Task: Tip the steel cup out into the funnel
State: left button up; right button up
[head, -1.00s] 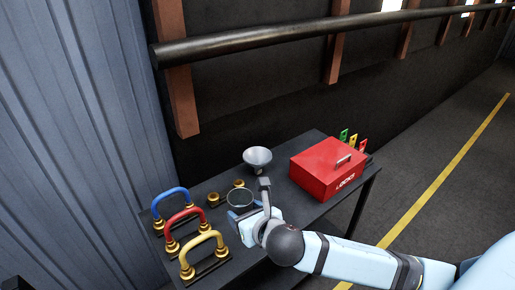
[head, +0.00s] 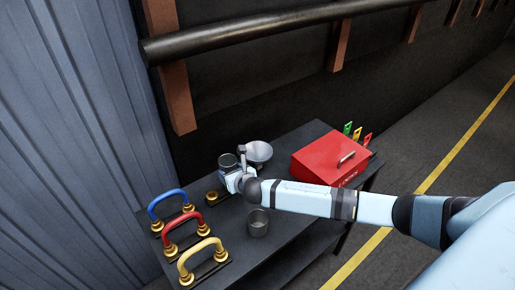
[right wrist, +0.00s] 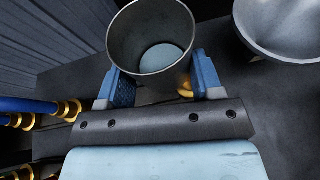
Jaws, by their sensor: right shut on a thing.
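The steel cup (head: 228,159) is held by my right gripper (head: 234,176), left of the funnel. In the right wrist view the cup (right wrist: 153,61) sits between the two blue fingers (right wrist: 160,85), its open mouth showing and a pale round patch inside at the bottom. It looks roughly upright. The grey funnel (head: 260,151) stands just right of the cup in the head view and shows at the upper right of the right wrist view (right wrist: 290,28), apart from the cup. My left gripper is not in view.
Blue (head: 167,196), red (head: 183,220) and yellow (head: 200,248) handles line the left side. A red box (head: 328,159) sits right of the funnel. A brass piece (head: 211,197) lies left of the gripper.

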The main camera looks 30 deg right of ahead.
jog(key=shift+w+d+f, duration=0.2)
jog(key=shift+w+d, duration=0.25)
jog(key=shift+w, duration=0.1)
jog(key=shift+w+d+f, duration=0.2)
jog(key=shift+w+d, duration=0.2)
jog(key=shift+w, duration=0.15)
jog(key=shift+d+f+m+y+b, duration=0.55)
jog(key=shift+m+b, duration=0.15)
jog(key=shift+b, duration=0.45)
jog(key=shift+m+y, duration=0.35)
jog(key=shift+m, duration=0.25)
jog(key=r+p, duration=0.1)
jog(key=r, duration=0.1)
jog(key=d+r+p, duration=0.1)
jog(key=r, duration=0.1)
jog(key=shift+d, duration=0.15)
jog(key=shift+w+d+r+m+b, duration=0.1)
jog(key=shift+d+m+b, duration=0.2)
jog(key=shift+b, duration=0.1)
jog(key=shift+w+d+r+m+y, duration=0.15)
jog(key=shift+d+r+m+y, duration=0.95)
jog(key=shift+r+m, duration=0.1)
